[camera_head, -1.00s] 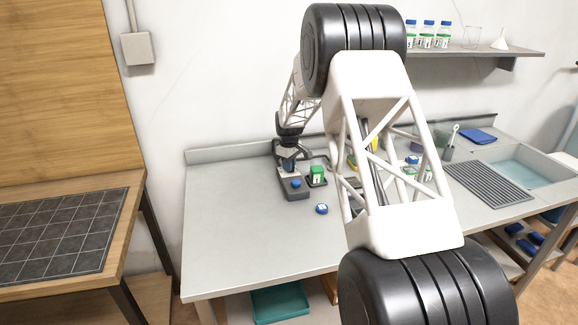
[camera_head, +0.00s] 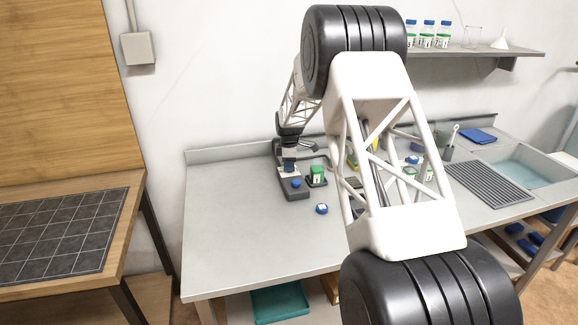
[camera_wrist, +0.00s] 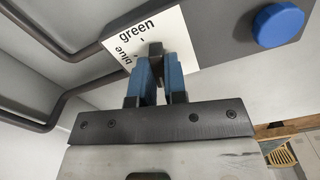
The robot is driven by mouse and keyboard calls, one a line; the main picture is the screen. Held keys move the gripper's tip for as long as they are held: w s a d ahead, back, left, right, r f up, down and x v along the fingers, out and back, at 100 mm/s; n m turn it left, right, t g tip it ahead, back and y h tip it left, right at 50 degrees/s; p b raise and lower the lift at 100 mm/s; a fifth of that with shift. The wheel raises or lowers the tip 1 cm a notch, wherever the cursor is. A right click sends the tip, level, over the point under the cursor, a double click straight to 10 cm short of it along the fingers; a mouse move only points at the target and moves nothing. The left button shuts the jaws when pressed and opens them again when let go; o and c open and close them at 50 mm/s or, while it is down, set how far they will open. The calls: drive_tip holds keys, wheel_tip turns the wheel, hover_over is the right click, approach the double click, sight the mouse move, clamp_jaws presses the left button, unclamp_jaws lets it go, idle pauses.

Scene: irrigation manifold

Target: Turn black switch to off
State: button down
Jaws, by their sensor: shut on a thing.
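The black switch (camera_wrist: 155,48) shows in the wrist view between my blue fingertips, in front of a white label (camera_wrist: 182,38) reading "green" and "blue". My gripper (camera_wrist: 157,62) is shut on the switch. The fingers hide part of the switch and of the label, so its exact setting is hard to read. The label sits on a grey manifold block (camera_wrist: 220,22), which carries a round blue knob (camera_wrist: 278,24). In the head view my gripper (camera_head: 289,166) is small, at the grey manifold (camera_head: 293,191) on the bench.
Dark pipes (camera_wrist: 45,104) run left of the switch in the wrist view. A green-and-white container (camera_head: 317,173) stands right of the manifold, and a blue-capped item (camera_head: 321,208) lies in front. The bench (camera_head: 235,230) is clear to the left. My arm hides its middle.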

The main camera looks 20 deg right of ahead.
idle(0.3)
drive_tip(key=c, duration=1.2)
unclamp_jaws()
drive_tip(key=shift+o, duration=0.2)
drive_tip(key=shift+r, duration=3.95)
